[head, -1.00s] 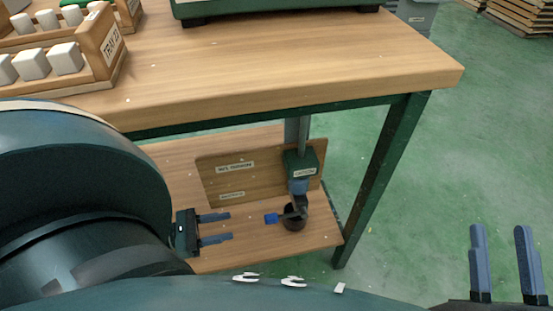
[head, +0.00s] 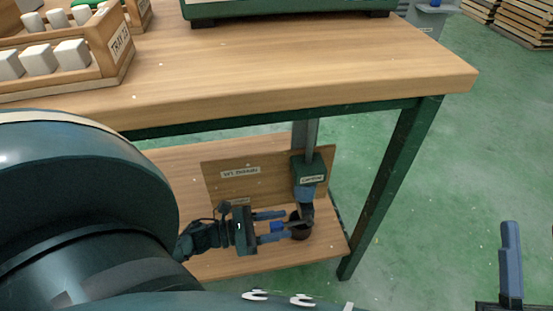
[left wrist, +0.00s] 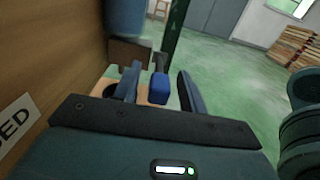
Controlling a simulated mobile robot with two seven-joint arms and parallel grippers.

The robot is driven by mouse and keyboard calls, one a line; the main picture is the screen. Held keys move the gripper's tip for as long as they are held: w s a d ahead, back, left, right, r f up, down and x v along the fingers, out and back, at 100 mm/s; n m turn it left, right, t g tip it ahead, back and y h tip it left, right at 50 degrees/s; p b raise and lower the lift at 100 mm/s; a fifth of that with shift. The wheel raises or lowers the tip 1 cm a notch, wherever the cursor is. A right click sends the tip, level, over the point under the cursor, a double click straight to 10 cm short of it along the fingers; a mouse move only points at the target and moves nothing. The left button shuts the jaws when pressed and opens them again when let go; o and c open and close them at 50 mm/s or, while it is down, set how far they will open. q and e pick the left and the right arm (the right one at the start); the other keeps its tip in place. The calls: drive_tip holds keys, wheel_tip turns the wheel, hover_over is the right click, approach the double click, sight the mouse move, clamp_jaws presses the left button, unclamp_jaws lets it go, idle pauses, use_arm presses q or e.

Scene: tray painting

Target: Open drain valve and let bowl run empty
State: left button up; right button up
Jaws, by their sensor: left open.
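The drain valve's blue lever (head: 277,227) points left, below a green valve block (head: 308,172) on a grey vertical pipe (head: 305,135) under the table. A small dark round cup (head: 301,230) stands on the lower shelf under the outlet. My left gripper (head: 284,225) is open, its fingers on either side of the lever. In the left wrist view the lever's blue end (left wrist: 159,88) lies between the two fingers, with no clear contact. My right gripper (head: 511,258) is at the lower right; one finger shows, with a gap beside it. I cannot identify the bowl.
The wooden lower shelf (head: 160,165) carries an upright labelled board (head: 232,188) close behind my left gripper. The tabletop (head: 300,70) overhangs it, with a dark green leg (head: 392,185) at right. Trays of white blocks (head: 115,50) stand at upper left.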

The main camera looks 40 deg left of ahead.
use_arm(q)
drive_tip(key=shift+c, duration=0.2)
clamp_jaws()
drive_tip(key=shift+r, duration=0.1)
